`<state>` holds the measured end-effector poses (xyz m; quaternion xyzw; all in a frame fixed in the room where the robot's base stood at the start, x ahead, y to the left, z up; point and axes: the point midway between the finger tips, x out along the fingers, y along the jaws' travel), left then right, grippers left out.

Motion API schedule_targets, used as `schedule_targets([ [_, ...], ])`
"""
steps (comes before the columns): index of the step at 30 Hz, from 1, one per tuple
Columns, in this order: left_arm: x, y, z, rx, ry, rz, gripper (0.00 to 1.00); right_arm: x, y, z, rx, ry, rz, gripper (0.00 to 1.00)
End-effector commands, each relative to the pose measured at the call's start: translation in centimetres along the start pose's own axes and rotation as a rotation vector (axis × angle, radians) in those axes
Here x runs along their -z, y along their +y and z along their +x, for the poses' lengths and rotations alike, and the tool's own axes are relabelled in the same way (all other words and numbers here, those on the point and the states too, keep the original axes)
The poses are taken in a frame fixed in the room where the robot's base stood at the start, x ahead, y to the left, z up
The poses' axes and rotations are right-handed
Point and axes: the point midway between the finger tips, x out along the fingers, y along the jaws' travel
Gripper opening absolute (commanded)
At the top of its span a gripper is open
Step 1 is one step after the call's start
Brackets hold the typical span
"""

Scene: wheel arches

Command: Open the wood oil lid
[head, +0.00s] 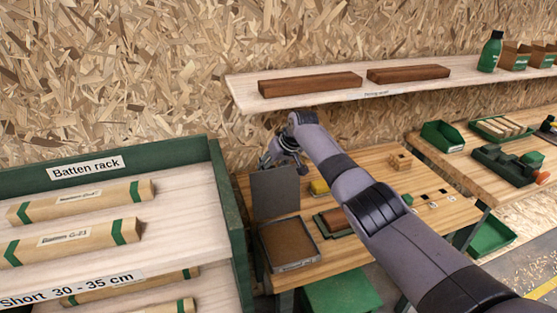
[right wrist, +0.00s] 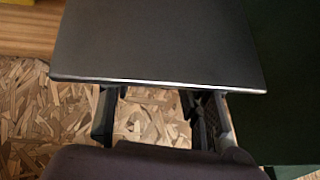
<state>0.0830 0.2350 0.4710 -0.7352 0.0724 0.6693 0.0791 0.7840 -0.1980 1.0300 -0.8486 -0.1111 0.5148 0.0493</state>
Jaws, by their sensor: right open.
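The wood oil box (head: 290,266) is a shallow grey tray with a brown inside, at the left end of the work table. Its grey lid (head: 275,190) stands roughly upright at the back edge, so the box is open. In the right wrist view the lid (right wrist: 160,40) is a dark panel covering the tips of my right gripper (right wrist: 157,100). The fingers are spread apart with nothing seen between them. I cannot tell whether they touch the lid. My left gripper is out of view.
The green batten rack (head: 228,210) stands close on the left. A wooden shelf (head: 330,98) hangs above the table. A yellow block (head: 319,187) and another tray (head: 334,222) lie right of the box, near my right arm. A green bin (head: 340,293) is below.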

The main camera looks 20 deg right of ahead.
Motion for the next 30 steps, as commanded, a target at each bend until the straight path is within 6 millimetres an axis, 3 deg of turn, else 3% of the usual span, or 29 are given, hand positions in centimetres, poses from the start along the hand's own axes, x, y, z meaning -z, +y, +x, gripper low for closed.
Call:
schedule_targets([
  [1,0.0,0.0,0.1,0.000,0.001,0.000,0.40,-1.4,-0.1,1.0,0.002,-0.031,0.000,0.49],
  [8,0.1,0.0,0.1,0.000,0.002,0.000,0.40,-1.2,0.1,-1.7,-0.001,-0.020,-0.001,0.49],
  [21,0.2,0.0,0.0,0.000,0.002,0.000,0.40,-0.4,0.2,-10.7,0.000,0.005,-0.001,0.49],
  [30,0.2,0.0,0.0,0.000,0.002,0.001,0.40,-0.3,0.3,-12.5,-0.001,0.007,0.001,0.49],
])
